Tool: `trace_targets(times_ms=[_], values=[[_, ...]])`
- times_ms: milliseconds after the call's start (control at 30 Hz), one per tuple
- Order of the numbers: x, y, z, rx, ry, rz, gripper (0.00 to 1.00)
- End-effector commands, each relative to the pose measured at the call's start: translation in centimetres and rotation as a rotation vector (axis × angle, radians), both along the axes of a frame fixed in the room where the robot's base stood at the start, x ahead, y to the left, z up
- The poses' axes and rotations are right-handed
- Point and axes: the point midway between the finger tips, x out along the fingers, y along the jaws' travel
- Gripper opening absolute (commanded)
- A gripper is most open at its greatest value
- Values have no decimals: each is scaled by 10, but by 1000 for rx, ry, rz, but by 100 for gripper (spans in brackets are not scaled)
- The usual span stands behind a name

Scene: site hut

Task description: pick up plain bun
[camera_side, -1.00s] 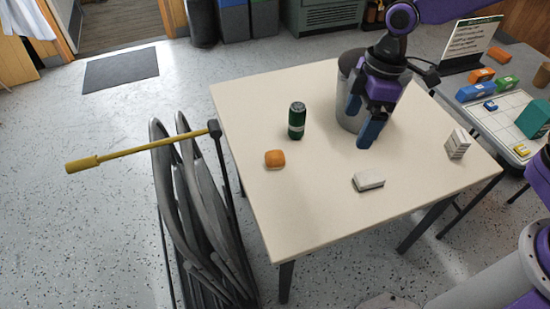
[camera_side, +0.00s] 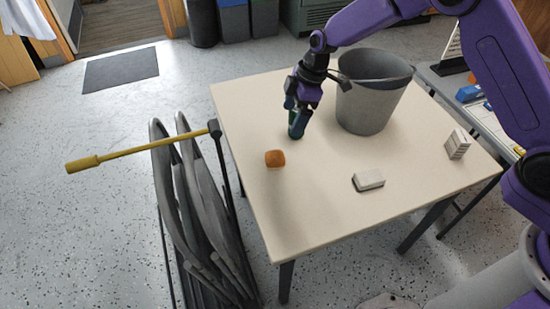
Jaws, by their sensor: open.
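The plain bun (camera_side: 275,158) is a small orange-brown rounded block on the left part of the cream table. My gripper (camera_side: 295,118) is open, with its blue fingers pointing down above and behind the bun in the picture, apart from it. The fingers overlap the dark green can, which is mostly hidden behind them. I cannot tell whether they touch it.
A grey bucket (camera_side: 368,108) stands at the back right of the table (camera_side: 325,215). A white block (camera_side: 368,180) lies at the front, and a pale stacked block (camera_side: 457,144) stands near the right edge. A yellow-handled tool (camera_side: 115,157) leans left of the table.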

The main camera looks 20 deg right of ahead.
Motion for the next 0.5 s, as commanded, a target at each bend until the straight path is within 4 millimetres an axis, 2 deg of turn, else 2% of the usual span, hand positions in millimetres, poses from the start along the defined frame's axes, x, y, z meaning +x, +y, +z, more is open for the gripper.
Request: trace_targets(times_ms=[100,500], values=[[0,5,-24,-3,5,1,90],[4,24,-88,-1,3,1,90]])
